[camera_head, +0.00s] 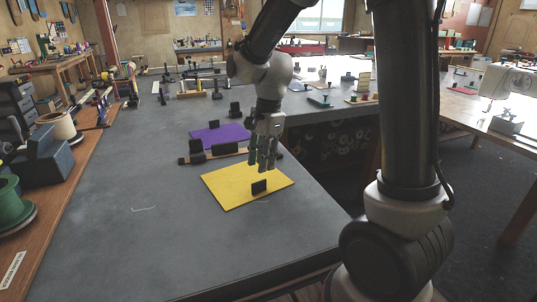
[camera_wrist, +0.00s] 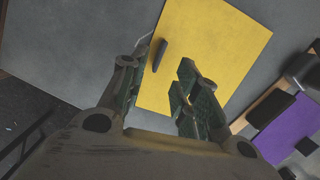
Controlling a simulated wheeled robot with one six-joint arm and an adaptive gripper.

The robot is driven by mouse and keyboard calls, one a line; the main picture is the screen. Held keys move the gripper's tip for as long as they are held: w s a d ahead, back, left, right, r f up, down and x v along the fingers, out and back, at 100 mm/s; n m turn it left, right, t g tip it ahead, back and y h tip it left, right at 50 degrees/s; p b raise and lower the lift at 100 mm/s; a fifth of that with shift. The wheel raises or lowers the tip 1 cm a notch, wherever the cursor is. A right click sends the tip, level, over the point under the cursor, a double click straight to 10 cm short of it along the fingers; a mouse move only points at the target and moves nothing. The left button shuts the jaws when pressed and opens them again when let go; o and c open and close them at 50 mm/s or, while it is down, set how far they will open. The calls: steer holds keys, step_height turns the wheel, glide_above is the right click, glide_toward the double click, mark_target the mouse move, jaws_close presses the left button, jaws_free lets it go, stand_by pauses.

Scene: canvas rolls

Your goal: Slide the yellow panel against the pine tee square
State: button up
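The yellow panel (camera_head: 230,186) lies flat on the grey table, with a small dark upright grip block (camera_head: 259,187) near its front right part. The pine tee square (camera_head: 184,160), a wooden strip carrying black blocks, lies behind the panel; grey table shows between them. My gripper (camera_head: 263,163) points down over the panel's far right part, behind the grip block. In the wrist view my gripper (camera_wrist: 158,67) has its fingers spread and empty. The yellow panel (camera_wrist: 217,45) and its grip block (camera_wrist: 160,54) show beyond the fingers, with the tee square (camera_wrist: 241,122) at right.
A purple panel (camera_head: 232,133) with dark blocks lies just behind the tee square. Spools (camera_head: 60,126) and a wooden shelf line the left side. The table's right edge is close to the yellow panel. The grey table to its left and front is clear.

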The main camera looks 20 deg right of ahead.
mark_target(259, 183)
steer(key=shift+m, duration=0.4)
steer(key=shift+f, duration=0.2)
steer(key=f, duration=0.5)
steer(key=a+f, duration=0.1)
steer(key=f, duration=0.1)
steer(key=shift+s+f, duration=0.15)
steer(key=shift+m, duration=0.3)
jaws_close()
